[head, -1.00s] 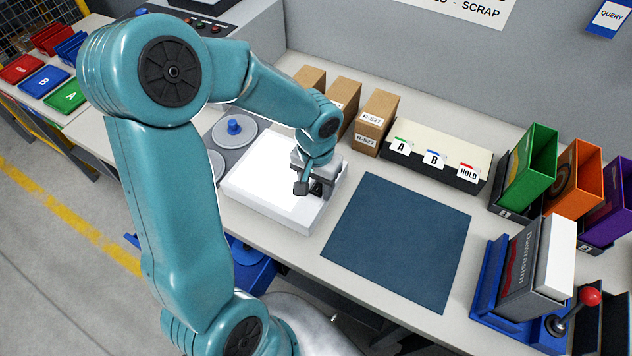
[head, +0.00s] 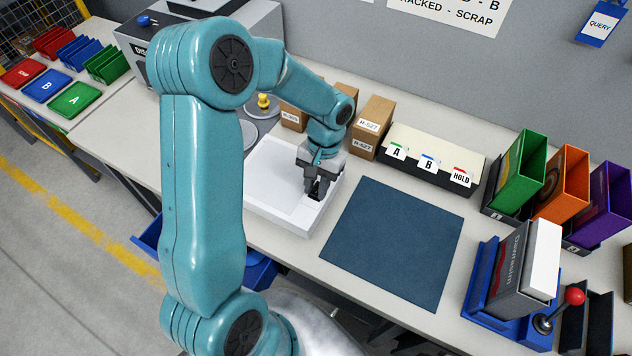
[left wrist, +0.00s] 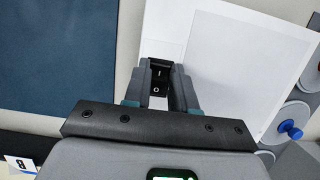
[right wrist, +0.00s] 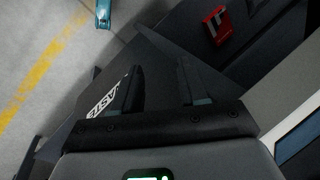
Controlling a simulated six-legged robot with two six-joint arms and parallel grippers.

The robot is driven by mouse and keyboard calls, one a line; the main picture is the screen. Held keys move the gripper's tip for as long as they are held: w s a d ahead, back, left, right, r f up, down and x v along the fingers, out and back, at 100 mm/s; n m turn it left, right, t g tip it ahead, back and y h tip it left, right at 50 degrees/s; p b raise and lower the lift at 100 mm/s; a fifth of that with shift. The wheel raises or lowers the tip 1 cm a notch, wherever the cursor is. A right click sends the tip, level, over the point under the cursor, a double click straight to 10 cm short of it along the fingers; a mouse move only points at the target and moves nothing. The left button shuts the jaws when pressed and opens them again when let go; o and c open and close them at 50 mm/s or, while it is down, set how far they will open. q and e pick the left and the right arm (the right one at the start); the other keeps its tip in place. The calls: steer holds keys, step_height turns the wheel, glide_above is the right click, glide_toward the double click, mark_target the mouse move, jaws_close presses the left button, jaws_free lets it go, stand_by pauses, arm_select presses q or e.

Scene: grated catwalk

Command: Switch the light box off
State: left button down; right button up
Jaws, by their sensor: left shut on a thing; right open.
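The light box (head: 262,207) is a low white box on the bench, left of the blue mat. Its panel looks dull off-white and unlit, and it also shows pale grey in the left wrist view (left wrist: 240,75). A black rocker switch (left wrist: 159,76) marked I and O sits on its white rim. My left gripper (head: 317,192) points down at this corner of the box. Its fingers (left wrist: 160,92) are on both sides of the switch, shut on it. My right gripper (right wrist: 155,80) is open and empty, seen only in its wrist view.
The blue mat (head: 393,240) lies clear to the right. Cardboard boxes (head: 373,125) and a card holder (head: 434,155) stand behind. Colored bins (head: 522,172) and a red-knobbed lever (head: 574,297) are at the right. A dark surface with partly hidden white lettering (right wrist: 105,97) lies below my right gripper.

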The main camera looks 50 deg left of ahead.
arm_select(q)
steer(key=c, duration=0.9)
jaws_free()
steer(key=shift+b+v, duration=0.5)
steer(key=shift+v, duration=7.7)
steer(key=shift+s, duration=0.1)
